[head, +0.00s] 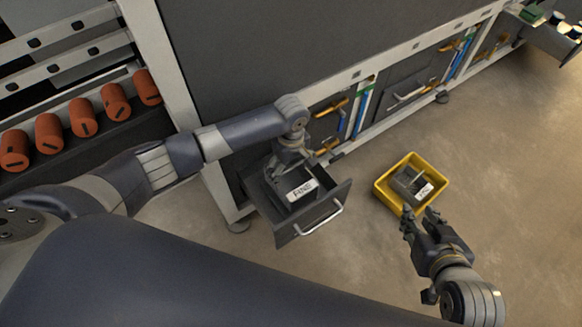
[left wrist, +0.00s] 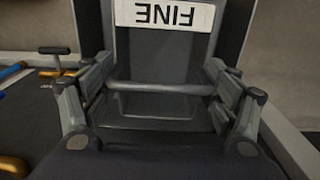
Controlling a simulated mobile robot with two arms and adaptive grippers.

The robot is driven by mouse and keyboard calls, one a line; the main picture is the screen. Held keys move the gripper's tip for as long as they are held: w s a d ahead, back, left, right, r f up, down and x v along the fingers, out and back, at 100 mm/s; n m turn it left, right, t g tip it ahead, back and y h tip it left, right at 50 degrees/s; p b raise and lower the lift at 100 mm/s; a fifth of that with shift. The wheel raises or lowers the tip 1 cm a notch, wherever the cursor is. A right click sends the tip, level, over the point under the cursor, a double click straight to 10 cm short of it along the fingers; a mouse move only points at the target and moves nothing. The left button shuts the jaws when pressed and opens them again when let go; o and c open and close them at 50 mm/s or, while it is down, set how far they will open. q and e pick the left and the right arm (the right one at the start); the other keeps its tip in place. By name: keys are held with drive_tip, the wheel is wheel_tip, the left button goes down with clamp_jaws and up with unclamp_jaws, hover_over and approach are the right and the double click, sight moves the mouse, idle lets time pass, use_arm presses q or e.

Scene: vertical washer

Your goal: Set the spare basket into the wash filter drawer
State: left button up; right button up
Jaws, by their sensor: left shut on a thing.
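A dark grey basket (head: 297,204) with a white FINE label sits in the open wash filter drawer (head: 318,218). My left gripper (head: 287,172) is shut on this basket's handle; in the left wrist view, the handle bar (left wrist: 160,88) lies between the fingers, below the upside-down label. Whether the basket rests fully on the drawer floor is hidden. A second grey basket (head: 408,182) with a white label lies tilted in a yellow bin (head: 381,196) on the floor; its label is too small to read. My right gripper (head: 421,214) is open and empty at the bin's near edge.
The dark machine wall (head: 300,45) rises behind the drawer. Several orange cylinders (head: 83,117) line a rack at left. Pipes and orange-handled valves (head: 330,112) sit in the lower opening. Another open drawer (head: 552,38) shows far right. The floor (head: 505,160) right of the bin is clear.

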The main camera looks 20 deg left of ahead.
sight(291, 186)
use_arm(q)
drive_tip(key=shift+f, duration=0.2)
use_arm(e)
drive_tip(key=shift+w+a+r, duration=0.1)
drive_tip(key=shift+w+r, duration=0.1)
drive_tip(key=shift+w, duration=0.05)
use_arm(q)
drive_tip(key=shift+f, duration=0.4)
use_arm(e)
drive_tip(key=shift+w+a+r+t, duration=0.25)
drive_tip(key=shift+w+r+t, duration=0.2)
drive_tip(key=shift+t, duration=0.15)
use_arm(q)
drive_tip(key=shift+f, duration=0.2)
use_arm(e)
drive_tip(key=shift+w+a+r, duration=0.1)
drive_tip(key=shift+w+r, duration=0.1)
drive_tip(key=shift+r, duration=0.1)
